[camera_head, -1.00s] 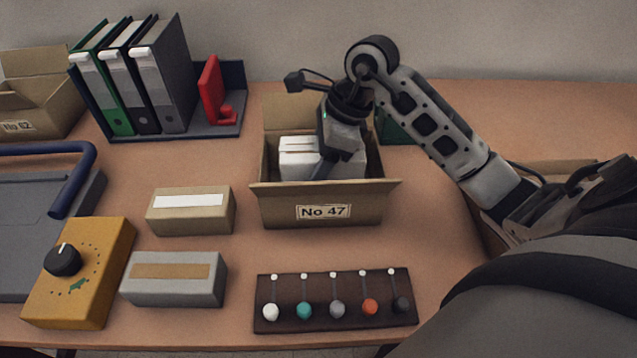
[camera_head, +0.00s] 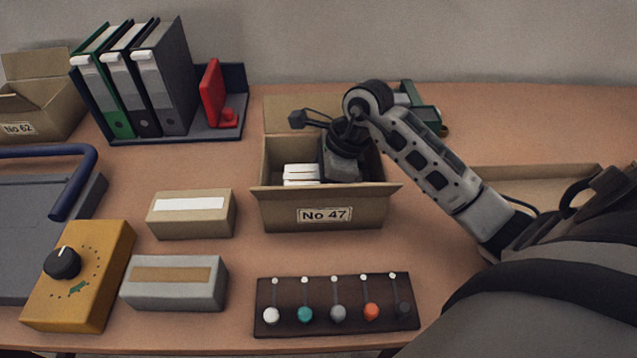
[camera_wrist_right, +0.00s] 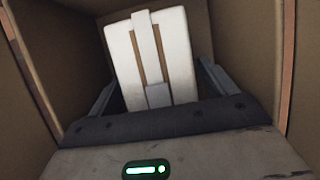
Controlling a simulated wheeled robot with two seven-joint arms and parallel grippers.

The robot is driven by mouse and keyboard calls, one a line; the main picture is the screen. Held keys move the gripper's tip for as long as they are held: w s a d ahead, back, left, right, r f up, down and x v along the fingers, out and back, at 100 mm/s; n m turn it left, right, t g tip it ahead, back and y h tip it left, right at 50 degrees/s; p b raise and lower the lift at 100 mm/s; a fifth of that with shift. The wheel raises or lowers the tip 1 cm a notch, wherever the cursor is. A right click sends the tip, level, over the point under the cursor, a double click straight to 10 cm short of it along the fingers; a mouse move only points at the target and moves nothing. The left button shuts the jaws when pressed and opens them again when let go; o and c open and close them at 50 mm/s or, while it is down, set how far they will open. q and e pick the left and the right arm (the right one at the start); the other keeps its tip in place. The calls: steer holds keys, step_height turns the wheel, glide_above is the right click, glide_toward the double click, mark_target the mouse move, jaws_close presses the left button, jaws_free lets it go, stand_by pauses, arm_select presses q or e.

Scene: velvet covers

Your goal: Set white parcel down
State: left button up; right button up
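The white parcel (camera_wrist_right: 178,65), with brown strips and a pale band, lies inside the cardboard box marked No 47 (camera_head: 275,210). In the head view white surfaces (camera_head: 300,172) show low inside the box, left of my right gripper (camera_head: 343,166). In the right wrist view my right gripper's fingers (camera_wrist_right: 157,78) stand spread on both sides of the parcel, with narrow dark gaps beside it. My right gripper reaches down inside the box; its fingertips are hidden in the head view by the front wall. My left gripper is out of view.
Left of the box lie a tan parcel (camera_head: 190,220) and a grey parcel (camera_head: 175,290). A dark panel with coloured knobs (camera_head: 290,325) lies in front. Binders (camera_head: 165,85) stand behind left. A green object (camera_head: 425,110) sits behind my right arm.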

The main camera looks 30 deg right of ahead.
steer(key=shift+r, duration=0.3)
steer(key=v, duration=1)
steer(key=shift+d+r, duration=0.15)
steer(key=shift+r, duration=0.15)
steer(key=shift+s+d+r, duration=0.2)
steer(key=shift+r, duration=0.35)
